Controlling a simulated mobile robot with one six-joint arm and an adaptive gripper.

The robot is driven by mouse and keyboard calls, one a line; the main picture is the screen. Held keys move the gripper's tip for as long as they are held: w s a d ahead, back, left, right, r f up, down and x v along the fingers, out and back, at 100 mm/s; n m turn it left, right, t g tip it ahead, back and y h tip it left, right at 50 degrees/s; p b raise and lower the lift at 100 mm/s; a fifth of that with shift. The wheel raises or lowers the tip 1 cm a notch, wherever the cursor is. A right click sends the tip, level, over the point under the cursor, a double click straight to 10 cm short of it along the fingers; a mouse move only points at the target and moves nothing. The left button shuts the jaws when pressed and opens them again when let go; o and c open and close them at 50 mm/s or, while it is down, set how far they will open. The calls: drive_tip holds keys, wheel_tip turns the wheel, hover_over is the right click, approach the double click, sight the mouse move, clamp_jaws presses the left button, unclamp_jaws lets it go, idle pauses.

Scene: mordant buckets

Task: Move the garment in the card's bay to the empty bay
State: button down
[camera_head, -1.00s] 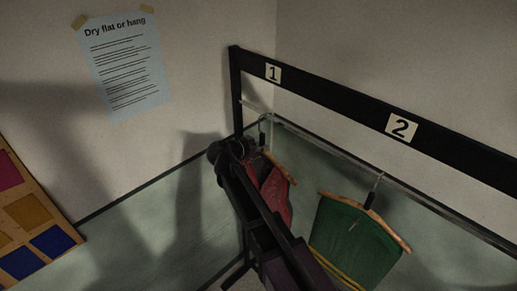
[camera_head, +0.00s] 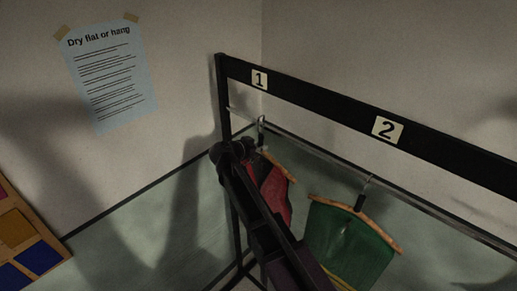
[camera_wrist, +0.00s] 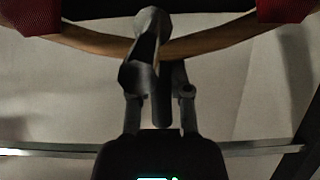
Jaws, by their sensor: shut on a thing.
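A red garment (camera_head: 274,190) hangs from a wooden hanger (camera_head: 281,168) below label 1 (camera_head: 260,79). My gripper (camera_wrist: 160,98) is shut on the dark neck of this hanger, and in the wrist view the hanger's wood (camera_wrist: 92,40) and the garment's red shoulders (camera_wrist: 284,9) show at the top. The hanger's hook (camera_head: 261,124) is close to the rail (camera_head: 317,147); I cannot tell whether it touches. My arm hides part of the garment. A green garment (camera_head: 347,247) on a wooden hanger hangs from the rail below label 2 (camera_head: 388,130).
A dark beam (camera_head: 325,106) carries the labels above the rail. A blue notice, "Dry flat or hang" (camera_head: 108,82), is taped to the left wall. A board with coloured squares (camera_head: 46,237) stands at lower left. The rail right of the green garment looks clear.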

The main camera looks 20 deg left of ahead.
drive_tip(key=shift+f+b, duration=0.6)
drive_tip(key=shift+f, duration=0.25)
drive_tip(key=shift+c, duration=2.4)
unclamp_jaws()
drive_tip(key=shift+s+a, duration=0.1)
drive_tip(key=shift+s, duration=0.05)
